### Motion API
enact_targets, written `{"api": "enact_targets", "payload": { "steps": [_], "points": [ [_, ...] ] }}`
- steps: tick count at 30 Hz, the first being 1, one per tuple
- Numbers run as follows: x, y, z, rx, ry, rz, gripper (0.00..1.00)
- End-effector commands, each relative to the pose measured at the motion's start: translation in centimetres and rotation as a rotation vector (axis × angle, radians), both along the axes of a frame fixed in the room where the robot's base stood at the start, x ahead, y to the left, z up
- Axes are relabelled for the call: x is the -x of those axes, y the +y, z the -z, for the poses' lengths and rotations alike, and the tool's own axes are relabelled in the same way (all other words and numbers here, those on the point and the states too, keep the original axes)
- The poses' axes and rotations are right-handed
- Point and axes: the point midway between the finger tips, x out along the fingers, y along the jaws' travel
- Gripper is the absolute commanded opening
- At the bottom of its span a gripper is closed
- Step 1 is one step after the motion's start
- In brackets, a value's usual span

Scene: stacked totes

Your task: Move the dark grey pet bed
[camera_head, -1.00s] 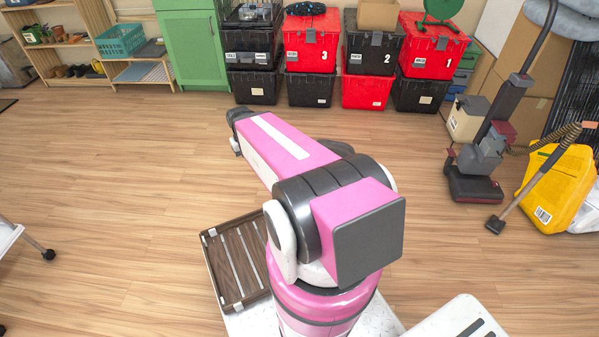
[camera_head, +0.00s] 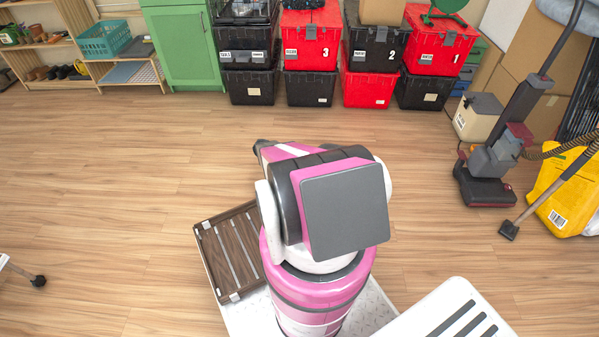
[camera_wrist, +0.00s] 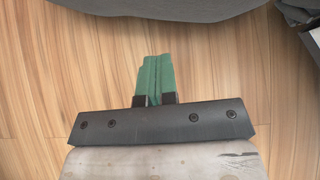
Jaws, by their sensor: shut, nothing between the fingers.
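My gripper (camera_wrist: 156,75) shows in the wrist view with its two green fingers together, nothing between them, pointing over bare wood floor. In the head view my arm hides it. A grey rounded surface (camera_wrist: 150,8) crosses the top of the wrist view; only its curved edge shows, apart from the fingertips, and I cannot tell whether it is the dark grey pet bed. In the head view, blue-grey padded cushions (camera_head: 573,17) lie on cardboard boxes at the top right, cut off by the frame. No other pet bed is clear.
Stacked black and red totes (camera_head: 369,87) stand along the back wall beside a green cabinet (camera_head: 182,45). A vacuum cleaner (camera_head: 487,185) and a yellow container (camera_head: 563,190) stand at right. A brown slatted tray (camera_head: 236,250) is beside my base. The middle floor is clear.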

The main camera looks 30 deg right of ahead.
Motion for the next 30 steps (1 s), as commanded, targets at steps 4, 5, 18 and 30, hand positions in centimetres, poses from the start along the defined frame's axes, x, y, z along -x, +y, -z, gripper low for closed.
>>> {"api": "enact_targets", "payload": {
  "steps": [4,5,18,30],
  "points": [
    [0.7,-1.1,1.3,-0.001,0.001,0.001,0.0],
    [0.9,-1.3,1.7,-0.001,0.001,0.001,0.0],
    [3.9,-6.2,7.0,0.0,-0.001,0.002,0.0],
    [5.8,-9.1,6.8,-0.001,-0.002,0.002,0.0]
  ]
}}
